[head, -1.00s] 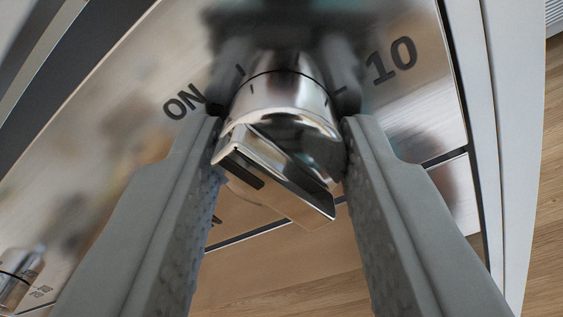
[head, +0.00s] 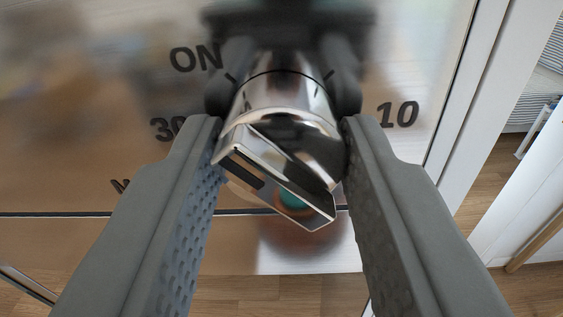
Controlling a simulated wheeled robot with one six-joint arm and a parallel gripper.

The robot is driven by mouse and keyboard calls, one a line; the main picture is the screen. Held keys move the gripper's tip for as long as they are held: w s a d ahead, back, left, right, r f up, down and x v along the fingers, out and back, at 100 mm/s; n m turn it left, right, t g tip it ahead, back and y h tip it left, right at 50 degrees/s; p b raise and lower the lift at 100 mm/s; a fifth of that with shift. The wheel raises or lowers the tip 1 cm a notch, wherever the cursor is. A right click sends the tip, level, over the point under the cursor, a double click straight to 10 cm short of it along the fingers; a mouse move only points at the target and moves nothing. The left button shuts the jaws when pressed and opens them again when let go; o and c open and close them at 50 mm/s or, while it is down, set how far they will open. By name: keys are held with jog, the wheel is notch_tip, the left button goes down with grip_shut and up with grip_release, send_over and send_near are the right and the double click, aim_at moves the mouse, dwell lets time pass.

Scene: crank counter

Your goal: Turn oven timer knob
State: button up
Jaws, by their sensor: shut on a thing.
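The oven timer knob (head: 285,105) is a shiny chrome cylinder with a raised grip bar across its face. It sits in the middle of the head view on a brushed metal panel (head: 90,100). My gripper (head: 282,150) has one grey finger on each side of the knob and is shut on it. The grip bar slants from upper left to lower right. Around the knob the panel shows the marks "ON", "30" partly covered by the left finger, and "10" at the right. The panel directly behind the knob is hidden.
A dark seam (head: 60,214) crosses the panel below the knob. A white upright frame (head: 470,90) stands at the panel's right edge. Wooden floor (head: 270,295) shows at the bottom and at the right.

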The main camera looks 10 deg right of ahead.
jog(key=o, duration=1)
jog(key=v, duration=1.7)
jog(key=shift+s, duration=0.2)
